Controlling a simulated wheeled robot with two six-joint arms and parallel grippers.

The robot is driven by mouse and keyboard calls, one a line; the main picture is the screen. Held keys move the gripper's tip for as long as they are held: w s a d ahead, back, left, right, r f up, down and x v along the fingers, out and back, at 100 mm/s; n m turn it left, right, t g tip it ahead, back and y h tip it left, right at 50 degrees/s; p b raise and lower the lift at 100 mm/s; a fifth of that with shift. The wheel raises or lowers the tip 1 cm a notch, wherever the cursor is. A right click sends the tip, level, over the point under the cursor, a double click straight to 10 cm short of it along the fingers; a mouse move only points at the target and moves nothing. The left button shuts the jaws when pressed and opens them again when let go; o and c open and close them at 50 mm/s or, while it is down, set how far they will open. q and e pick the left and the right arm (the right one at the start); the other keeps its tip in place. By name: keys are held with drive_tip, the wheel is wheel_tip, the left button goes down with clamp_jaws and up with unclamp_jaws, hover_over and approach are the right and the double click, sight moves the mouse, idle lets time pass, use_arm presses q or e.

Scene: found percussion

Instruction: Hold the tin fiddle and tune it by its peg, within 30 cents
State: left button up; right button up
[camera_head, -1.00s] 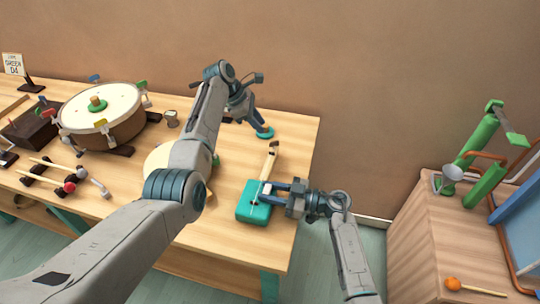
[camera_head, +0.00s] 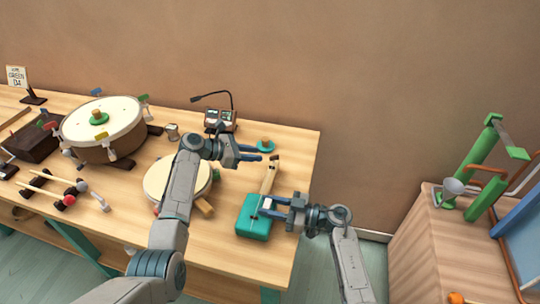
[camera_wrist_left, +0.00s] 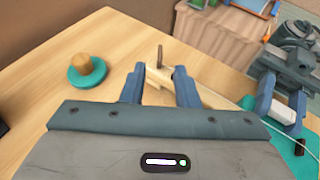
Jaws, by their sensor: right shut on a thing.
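The tin fiddle (camera_head: 252,226) has a teal tin body and a pale wooden neck (camera_head: 268,180). It lies near the right end of the table. Its dark peg (camera_wrist_left: 159,56) stands up from the end of the neck in the left wrist view. My left gripper (camera_wrist_left: 160,84) is open, with its fingers apart at the neck's peg end. The peg shows between and just past the fingertips, and I see no contact. My right gripper (camera_head: 268,204) is shut on the fiddle where neck meets body; its fingers partly hide that spot.
A teal disc with a wooden knob (camera_head: 265,146) stands just behind the peg end. A small box with a lamp (camera_head: 220,118) is at the back. A pale round drum (camera_head: 160,176) lies left of the fiddle, behind my left arm. A larger drum (camera_head: 102,140) stands farther left.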

sight(274, 158)
use_arm(q)
drive_tip(key=x, duration=0.6)
drive_tip(key=shift+w+d, duration=0.1)
drive_tip(key=shift+d, duration=0.15)
